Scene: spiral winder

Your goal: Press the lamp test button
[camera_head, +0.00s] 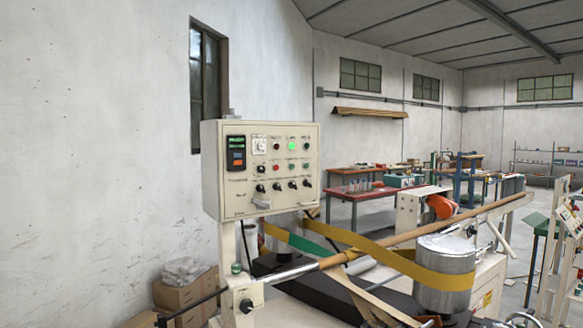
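A beige control panel (216,196) stands on a post at the left of the winder, its face toward me. A dark display unit (236,153) with a red-orange part is at its left. Below are small red and green buttons, then a row of black knobs (276,186). The labels are too small to read, so I cannot tell which control is the lamp test button. My gripper is not in view.
The winder's long brown tube (400,237) runs diagonally below the panel, with yellow belts and a metal drum (444,268). A black rod (195,304) juts out at lower left. Cardboard boxes (186,296) stand by the left wall. Space directly before the panel face looks clear.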

